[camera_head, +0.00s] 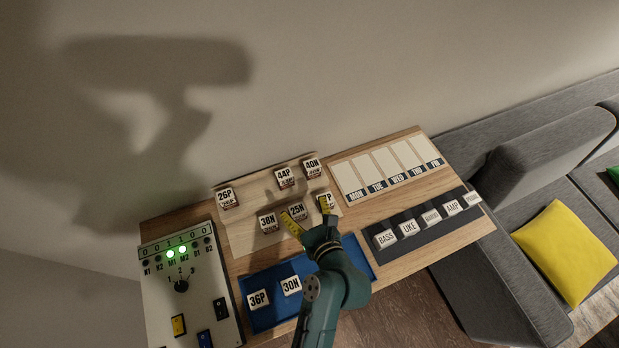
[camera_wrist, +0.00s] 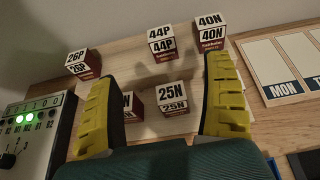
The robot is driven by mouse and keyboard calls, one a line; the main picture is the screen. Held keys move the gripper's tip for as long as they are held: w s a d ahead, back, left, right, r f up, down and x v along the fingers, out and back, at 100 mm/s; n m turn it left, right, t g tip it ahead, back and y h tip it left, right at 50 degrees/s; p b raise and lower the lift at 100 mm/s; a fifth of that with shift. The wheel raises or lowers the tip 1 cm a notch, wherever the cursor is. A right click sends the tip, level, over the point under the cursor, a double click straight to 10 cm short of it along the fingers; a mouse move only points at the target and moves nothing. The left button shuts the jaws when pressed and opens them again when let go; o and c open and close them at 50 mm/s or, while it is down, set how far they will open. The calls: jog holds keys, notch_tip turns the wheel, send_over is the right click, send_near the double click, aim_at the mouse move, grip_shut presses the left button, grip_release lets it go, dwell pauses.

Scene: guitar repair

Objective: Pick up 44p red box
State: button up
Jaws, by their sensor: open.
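The 44P box (camera_head: 285,177) is a small cube with a white top and a red lower front, standing at the back of the light wooden board. It also shows upright in the wrist view (camera_wrist: 161,43), between and beyond the fingertips. My gripper (camera_head: 308,220) is open and empty, its yellow-padded fingers (camera_wrist: 165,105) spread wide. In the head view it is over the front of the board, on the near side of the 44P box and apart from it. The 25N box (camera_wrist: 173,97) stands between the fingers in the wrist view, nearer than the 44P box.
The 40N box (camera_wrist: 209,31) stands close right of the 44P box; the 26P box (camera_head: 227,197) is farther left. The 38N box (camera_head: 268,223) is in the front row, left of 25N. A blue tray (camera_head: 266,317) holds 36P and 30N. A control panel (camera_head: 190,270) stands left.

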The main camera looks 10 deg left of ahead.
aim_at(286, 178)
jog(key=b+x, duration=0.1)
jog(key=x, duration=0.6)
jog(key=f+b+x, duration=0.1)
jog(key=x, duration=0.3)
jog(key=shift+s+a+f+b, duration=0.15)
jog(key=shift+a+b, duration=0.05)
jog(key=shift+b, duration=0.1)
jog(key=b+x, duration=0.2)
jog(key=x, duration=0.3)
jog(key=shift+w, duration=0.3)
jog(key=c, duration=1.4)
jog(key=shift+o, duration=0.2)
